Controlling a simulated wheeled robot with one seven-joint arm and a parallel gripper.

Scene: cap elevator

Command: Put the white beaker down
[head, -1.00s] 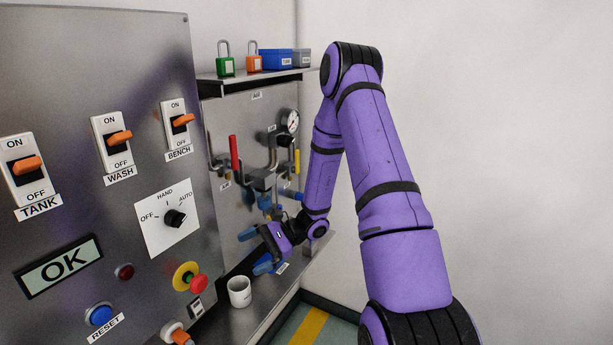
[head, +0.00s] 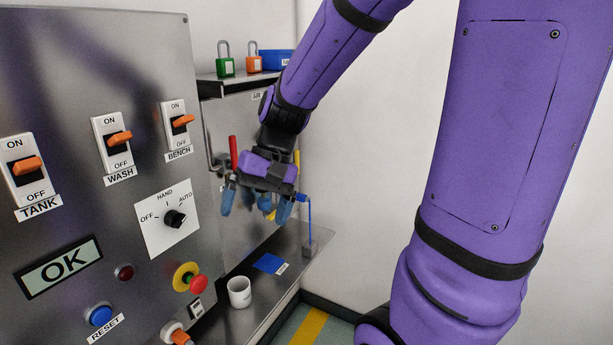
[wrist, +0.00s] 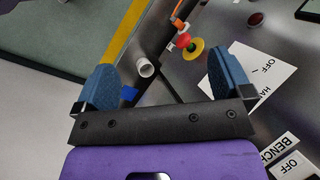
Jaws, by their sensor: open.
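The white beaker (head: 239,292) stands upright on the steel ledge (head: 232,325) below the panel, apart from my gripper. It also shows in the wrist view (wrist: 146,68), between the two blue fingers and beyond them. My gripper (head: 256,212) is open and empty, above and behind the beaker, with its fingers pointing down. A flat blue patch (head: 269,263) with a small label lies on the ledge behind and to the right of the beaker, with nothing on it.
The control panel with switches, a dial (head: 175,217) and a red stop button (head: 198,284) rises left of the ledge. A shelf (head: 240,86) with padlocks (head: 225,62) and a blue box (head: 274,60) is above. Pipes and a red handle (head: 233,152) are behind my gripper.

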